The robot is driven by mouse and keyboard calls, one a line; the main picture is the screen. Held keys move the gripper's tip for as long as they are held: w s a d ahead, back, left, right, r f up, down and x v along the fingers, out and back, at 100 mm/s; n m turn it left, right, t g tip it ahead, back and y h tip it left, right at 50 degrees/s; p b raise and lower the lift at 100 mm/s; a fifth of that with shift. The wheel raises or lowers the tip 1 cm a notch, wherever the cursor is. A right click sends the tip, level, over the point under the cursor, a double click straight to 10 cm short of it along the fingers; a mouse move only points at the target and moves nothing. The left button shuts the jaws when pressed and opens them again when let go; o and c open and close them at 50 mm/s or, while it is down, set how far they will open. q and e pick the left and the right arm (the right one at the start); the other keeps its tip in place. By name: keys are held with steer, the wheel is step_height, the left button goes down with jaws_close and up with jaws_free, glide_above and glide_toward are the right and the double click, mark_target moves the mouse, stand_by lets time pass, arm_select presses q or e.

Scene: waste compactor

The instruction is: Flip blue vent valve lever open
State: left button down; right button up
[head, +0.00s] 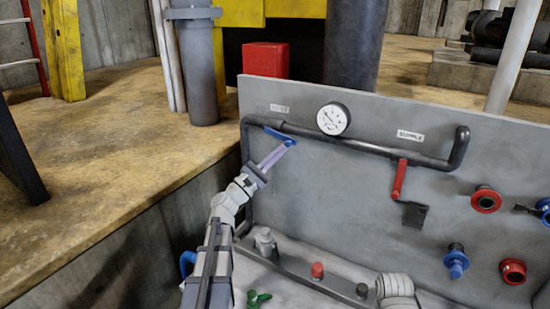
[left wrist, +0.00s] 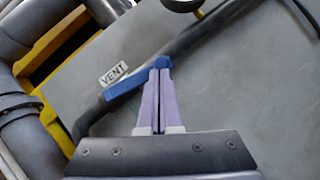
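The blue vent valve lever (head: 281,135) sits on the dark pipe under the VENT label (head: 279,108), at the upper left of the grey panel. In the left wrist view the lever (left wrist: 128,87) slants up to the right along the pipe, its far end at my fingertips. My left gripper (head: 288,146) reaches up from below to that end. In the left wrist view its lilac fingers (left wrist: 160,75) are almost together, a thin gap between them, and look shut on the lever's end. The fingertips partly hide the contact. My right gripper is not in view.
A pressure gauge (head: 333,119) and a red supply lever (head: 399,180) are to the right on the panel (head: 340,190). Red and blue knobs (head: 486,199) sit farther right. A ledge below carries a red button (head: 317,270). A concrete platform (head: 90,170) lies left.

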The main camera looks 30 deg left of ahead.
arm_select(q)
steer(key=shift+d+r+p, duration=0.25)
steer(key=shift+r+p, duration=0.15)
steer(key=shift+r, duration=0.1)
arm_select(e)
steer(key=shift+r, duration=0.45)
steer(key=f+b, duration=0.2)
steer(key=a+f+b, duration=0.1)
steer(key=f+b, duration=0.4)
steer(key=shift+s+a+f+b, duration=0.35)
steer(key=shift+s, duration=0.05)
arm_select(q)
steer(key=w+f+v, duration=0.1)
steer(key=f+v, duration=0.1)
steer(key=v, duration=1)
steer(key=shift+a+f, duration=0.3)
steer(key=shift+a, duration=0.15)
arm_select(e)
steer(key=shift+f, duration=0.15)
arm_select(q)
steer(key=shift+s, duration=0.15)
